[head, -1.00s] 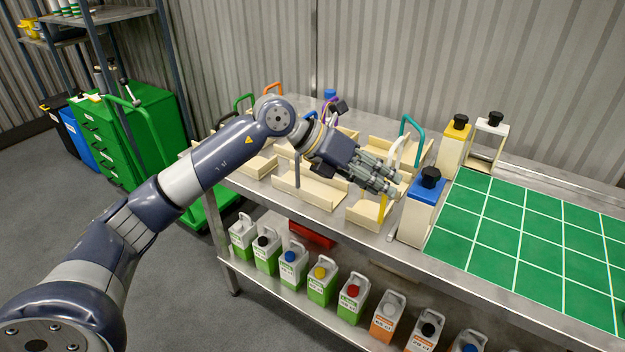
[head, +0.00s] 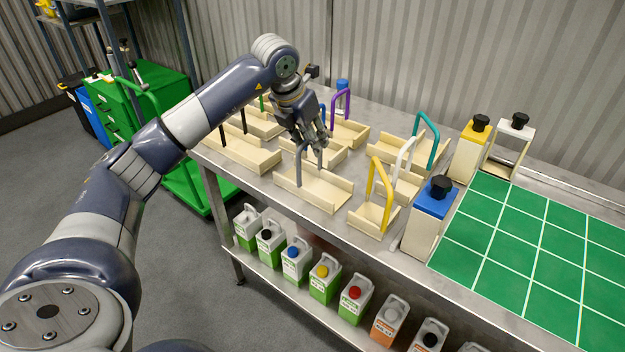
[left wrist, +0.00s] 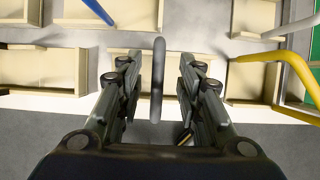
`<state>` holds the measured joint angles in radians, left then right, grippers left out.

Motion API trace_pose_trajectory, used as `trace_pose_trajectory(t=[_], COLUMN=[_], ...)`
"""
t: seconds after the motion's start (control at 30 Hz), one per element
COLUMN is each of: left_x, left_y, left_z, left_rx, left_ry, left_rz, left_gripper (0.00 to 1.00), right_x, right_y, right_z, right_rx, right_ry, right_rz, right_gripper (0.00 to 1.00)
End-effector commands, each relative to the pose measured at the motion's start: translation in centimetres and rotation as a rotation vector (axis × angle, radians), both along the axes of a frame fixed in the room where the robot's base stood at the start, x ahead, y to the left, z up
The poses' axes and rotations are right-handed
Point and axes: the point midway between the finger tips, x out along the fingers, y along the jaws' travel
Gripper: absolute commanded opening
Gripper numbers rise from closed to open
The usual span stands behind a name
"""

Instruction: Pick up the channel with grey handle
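The channel with the grey handle (head: 318,190) is a cream, open-ended tray on the steel table, with a grey arched handle rising over it. My left gripper (head: 318,143) is above this channel, at the top of the grey handle. In the left wrist view the grey handle (left wrist: 158,80) stands upright between the two open fingers of my left gripper (left wrist: 158,100), with a gap on both sides. Part of the handle is hidden by the gripper in the head view. My right gripper is not in view.
Other channels stand close by, with yellow (head: 381,185), white (head: 404,155), teal (head: 427,138), purple (head: 341,103) and black handles. Blue-topped (head: 435,198) and yellow-topped (head: 473,138) containers stand to the right. A green gridded mat (head: 530,240) is clear. Bottles (head: 325,282) line the lower shelf.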

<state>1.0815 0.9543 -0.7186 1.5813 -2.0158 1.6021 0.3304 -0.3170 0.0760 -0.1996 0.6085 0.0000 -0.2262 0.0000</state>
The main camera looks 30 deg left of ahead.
Motion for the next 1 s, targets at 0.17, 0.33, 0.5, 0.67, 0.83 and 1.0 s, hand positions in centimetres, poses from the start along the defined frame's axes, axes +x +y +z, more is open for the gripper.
trace_pose_trajectory(t=[0.17, 0.33, 0.5, 0.67, 0.83, 1.0], left_x=[0.7, 1.6, 1.9, 1.9, 1.9, 1.9], left_y=[0.2, 0.2, 0.1, 0.1, 0.1, 0.1], left_z=[-2.1, -4.3, -4.8, -4.8, -4.7, -4.6], left_rx=[0.000, -0.001, -0.001, -0.001, 0.000, -0.001], left_ry=[0.005, 0.003, 0.000, 0.000, 0.000, -0.002], left_rz=[0.001, 0.000, -0.001, -0.001, -0.001, 0.000], left_gripper=[0.34, 0.34, 0.34, 0.29, 0.00, 0.00], right_x=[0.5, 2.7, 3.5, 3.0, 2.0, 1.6], right_y=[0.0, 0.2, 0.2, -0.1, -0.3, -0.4], right_z=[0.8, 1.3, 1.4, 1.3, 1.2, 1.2], right_rx=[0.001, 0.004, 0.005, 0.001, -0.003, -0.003], right_ry=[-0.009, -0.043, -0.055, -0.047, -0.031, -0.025], right_rz=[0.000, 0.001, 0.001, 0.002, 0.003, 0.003], right_gripper=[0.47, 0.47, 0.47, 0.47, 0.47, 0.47])
